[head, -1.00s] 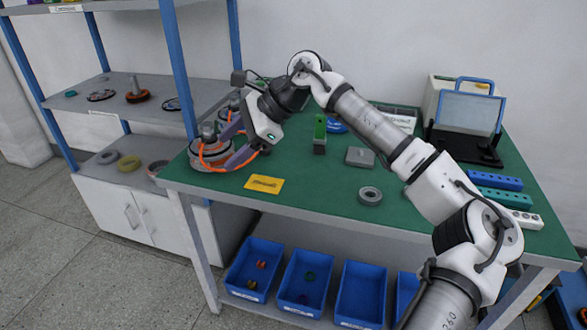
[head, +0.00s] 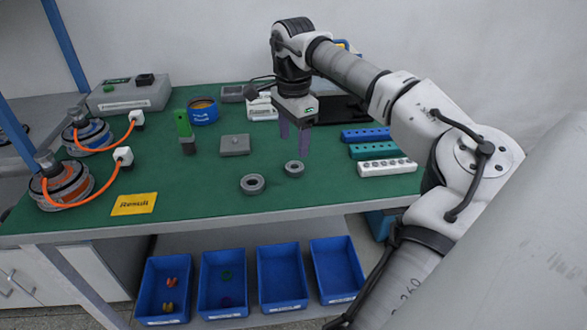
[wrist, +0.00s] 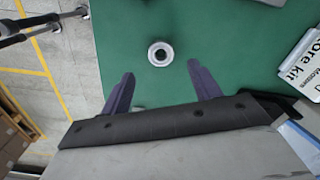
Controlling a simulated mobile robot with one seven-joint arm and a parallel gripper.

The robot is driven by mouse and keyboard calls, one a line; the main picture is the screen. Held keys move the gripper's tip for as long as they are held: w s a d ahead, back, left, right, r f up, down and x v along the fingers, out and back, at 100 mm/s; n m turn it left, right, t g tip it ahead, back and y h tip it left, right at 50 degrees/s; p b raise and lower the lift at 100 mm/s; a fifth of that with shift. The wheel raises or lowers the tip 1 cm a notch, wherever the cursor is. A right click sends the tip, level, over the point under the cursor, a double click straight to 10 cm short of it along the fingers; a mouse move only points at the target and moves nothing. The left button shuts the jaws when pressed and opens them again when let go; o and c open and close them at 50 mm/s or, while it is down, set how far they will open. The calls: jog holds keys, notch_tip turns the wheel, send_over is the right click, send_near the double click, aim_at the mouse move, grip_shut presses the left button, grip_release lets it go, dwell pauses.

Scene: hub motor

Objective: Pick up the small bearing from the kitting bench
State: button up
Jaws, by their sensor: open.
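The small bearing (head: 294,169), a grey ring, lies flat on the green bench top, right of a larger grey ring. A single ring that looks like the small bearing (wrist: 160,53) shows in the wrist view, beyond the fingertips and between their lines. My gripper (head: 295,150) is open and points down over the bench, above and slightly behind the small bearing in the head view. Its two purple fingers (wrist: 162,76) hold nothing and appear apart from the ring. Their exact height above the bench is hard to tell.
The larger ring (head: 252,184) lies close by on the left. A grey block (head: 235,145) and yellow card (head: 134,204) lie further left. Blue, green and white hole strips (head: 387,167) lie right. A "store kit" box (wrist: 309,62) shows in the wrist view. Blue bins (head: 281,277) stand below.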

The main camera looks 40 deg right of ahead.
aim_at(294, 161)
jog(key=shift+d+f, duration=0.15)
jog(key=shift+f, duration=3.4)
jog(key=c, duration=1.1)
